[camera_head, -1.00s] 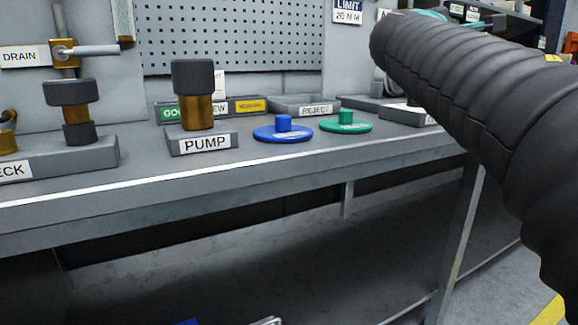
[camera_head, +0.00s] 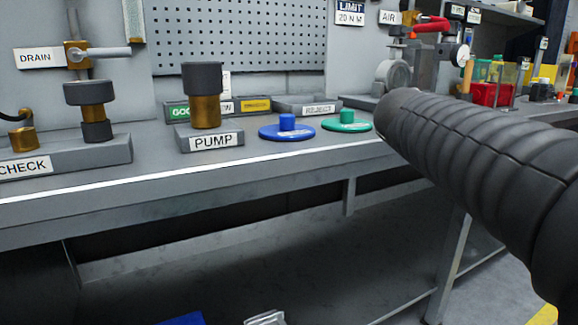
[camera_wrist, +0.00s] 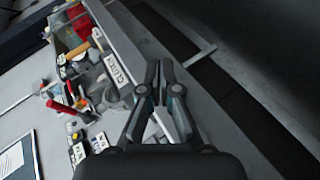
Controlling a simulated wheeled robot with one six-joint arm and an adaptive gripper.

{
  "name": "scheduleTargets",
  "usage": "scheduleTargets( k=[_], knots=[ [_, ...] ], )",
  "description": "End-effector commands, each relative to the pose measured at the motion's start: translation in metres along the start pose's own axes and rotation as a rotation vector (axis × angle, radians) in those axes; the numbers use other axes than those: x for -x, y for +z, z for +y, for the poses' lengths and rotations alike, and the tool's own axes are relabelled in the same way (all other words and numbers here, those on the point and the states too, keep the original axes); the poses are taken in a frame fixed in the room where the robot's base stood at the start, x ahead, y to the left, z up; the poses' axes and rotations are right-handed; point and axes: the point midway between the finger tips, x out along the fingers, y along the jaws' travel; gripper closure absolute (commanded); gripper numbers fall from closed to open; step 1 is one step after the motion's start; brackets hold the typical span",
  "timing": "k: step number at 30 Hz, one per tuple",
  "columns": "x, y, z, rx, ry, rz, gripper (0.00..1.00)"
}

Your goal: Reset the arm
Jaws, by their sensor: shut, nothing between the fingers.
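My arm, in a black ribbed sleeve, reaches in from the right of the head view and ends near the bench edge. My gripper is hidden there. In the wrist view my gripper (camera_wrist: 162,75) shows from above, its dark fingers closed together at the tips with nothing between them. It is over or near the bench edge, close to a block labelled CLUTCH (camera_wrist: 115,65); I cannot tell the height.
The bench (camera_head: 200,168) holds a PUMP block (camera_head: 212,141), a blue disc (camera_head: 287,131), a green disc (camera_head: 346,124), a CHECK block (camera_head: 70,157) and a REJECT tray (camera_head: 308,108). A red-handled AIR valve (camera_head: 432,25) stands behind my arm. The aisle in front is open.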

Motion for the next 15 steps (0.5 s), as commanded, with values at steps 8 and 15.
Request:
scheduleTargets(
  k=[8,15],
  knots=[
    [0.054,0.084,-0.151,-0.360,-0.459,-0.129,1.00],
    [0.132,0.144,-0.246,-0.622,-0.756,-0.239,1.00]
  ],
)
